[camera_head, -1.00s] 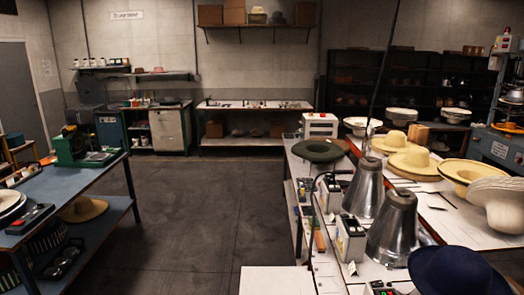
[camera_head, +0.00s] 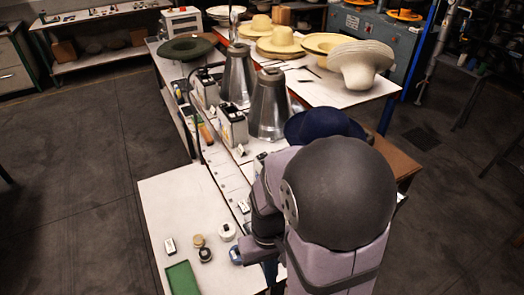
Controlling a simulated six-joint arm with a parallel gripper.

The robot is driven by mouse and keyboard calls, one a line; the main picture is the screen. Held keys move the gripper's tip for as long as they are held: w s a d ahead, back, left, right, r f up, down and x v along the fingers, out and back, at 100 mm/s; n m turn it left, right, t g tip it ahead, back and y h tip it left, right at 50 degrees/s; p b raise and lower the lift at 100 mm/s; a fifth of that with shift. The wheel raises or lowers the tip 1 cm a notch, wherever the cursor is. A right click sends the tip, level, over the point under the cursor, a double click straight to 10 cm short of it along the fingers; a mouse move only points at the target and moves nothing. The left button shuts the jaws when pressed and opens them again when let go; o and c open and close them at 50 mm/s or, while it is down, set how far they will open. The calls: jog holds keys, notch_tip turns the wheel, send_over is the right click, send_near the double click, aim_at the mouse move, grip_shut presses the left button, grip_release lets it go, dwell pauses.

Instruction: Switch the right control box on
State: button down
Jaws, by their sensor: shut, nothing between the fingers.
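Two upright grey-and-white boxes stand beside the metal cones on the long bench: a farther box (camera_head: 206,91) and a nearer box (camera_head: 232,126). I cannot tell for sure which one is the right control box, and their switches are too small to read. My arm fills the lower right and hides part of the bench near the blue hat. My gripper (camera_head: 238,255) is at the arm's lower left end, low over the right edge of the white table, well in front of both boxes. Its fingers are small and partly hidden; it looks shut and empty.
Two metal cones (camera_head: 269,108) stand right of the boxes, and a blue hat (camera_head: 318,125) lies behind my arm. The white table (camera_head: 168,205) holds small round pots (camera_head: 227,232) and a green tray (camera_head: 182,279). Floor is free to the left.

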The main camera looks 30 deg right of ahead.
jog(key=w+d+f+m+t, duration=0.1)
jog(key=w+d+m, duration=0.1)
jog(key=w+d, duration=0.2)
jog(key=w+d+f+m+t+y, duration=0.1)
jog(key=w+d, duration=0.3)
jog(key=w, duration=0.7)
jog(key=w+d+f+m+t, duration=0.2)
jog(key=w+d+m, duration=0.1)
jog(key=w, duration=0.4)
jog(key=shift+w+d, duration=0.15)
jog(key=shift+d, duration=0.3)
jog(key=w+d+r+t, duration=0.3)
jog(key=w+r, duration=0.1)
jog(key=w, duration=0.5)
notch_tip(320, 180, up, 10)
jog(key=t+h, duration=0.2)
jog(key=t, duration=0.2)
send_over(262, 156)
jog(key=shift+s+n, duration=0.45)
jog(key=shift+n, duration=0.05)
jog(key=shift+f, duration=0.15)
jog(key=f+b, duration=0.1)
jog(key=f, duration=0.1)
jog(key=f+b, duration=0.2)
jog(key=d+f+b, duration=0.1)
jog(key=f+b, duration=0.1)
jog(key=shift+f, duration=0.4)
jog(key=shift+d+f+b, duration=0.15)
jog(key=shift+f+b, duration=0.65)
jog(key=shift+b, duration=0.15)
